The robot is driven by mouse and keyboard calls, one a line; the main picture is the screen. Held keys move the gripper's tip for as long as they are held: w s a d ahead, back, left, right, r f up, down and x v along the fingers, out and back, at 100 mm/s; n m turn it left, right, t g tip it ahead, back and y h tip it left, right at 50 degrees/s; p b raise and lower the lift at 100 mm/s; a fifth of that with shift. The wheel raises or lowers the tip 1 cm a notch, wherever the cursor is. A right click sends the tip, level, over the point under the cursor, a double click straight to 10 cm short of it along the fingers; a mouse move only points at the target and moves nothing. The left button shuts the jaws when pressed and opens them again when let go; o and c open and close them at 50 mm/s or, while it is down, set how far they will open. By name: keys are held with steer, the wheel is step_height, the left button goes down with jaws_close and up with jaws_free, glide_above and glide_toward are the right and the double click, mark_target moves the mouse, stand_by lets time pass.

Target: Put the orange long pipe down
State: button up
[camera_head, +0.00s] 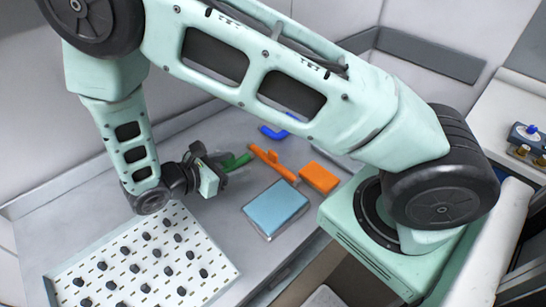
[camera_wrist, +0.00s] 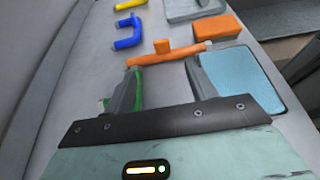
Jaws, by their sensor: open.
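The orange long pipe (camera_head: 272,162) lies on the grey bench, with a short stub sticking out of its side. In the wrist view the orange long pipe (camera_wrist: 168,56) runs across, just beyond my fingertips. My gripper (camera_wrist: 163,68) is open, its two fingers apart with nothing between them. In the head view my gripper (camera_head: 222,166) is low over the bench, to the left of the pipe. A green pipe (camera_head: 238,162) lies beside it, partly hidden by a finger; some of its green (camera_wrist: 138,88) shows in the wrist view.
A light blue box (camera_head: 275,208) and an orange block (camera_head: 320,178) lie to the right. A blue pipe (camera_head: 272,132) and a yellow piece (camera_wrist: 130,4) lie farther back. A white pegboard (camera_head: 215,283) with several dark pegs stands at the front left. Walls bound the bench.

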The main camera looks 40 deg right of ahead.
steer(key=p, duration=0.4)
glide_toward(271, 154)
steer(key=x, duration=0.5)
steer(key=shift+d, duration=0.25)
steer(key=p+x, duration=0.3)
steer(key=x, duration=0.1)
steer(key=shift+s+d+f, duration=0.1)
steer(key=shift+d, duration=0.15)
steer(key=shift+d+f, duration=0.3)
jaws_close()
steer(key=shift+r, duration=0.15)
steer(key=shift+r+b, duration=1.7)
steer(key=shift+r, duration=3.2)
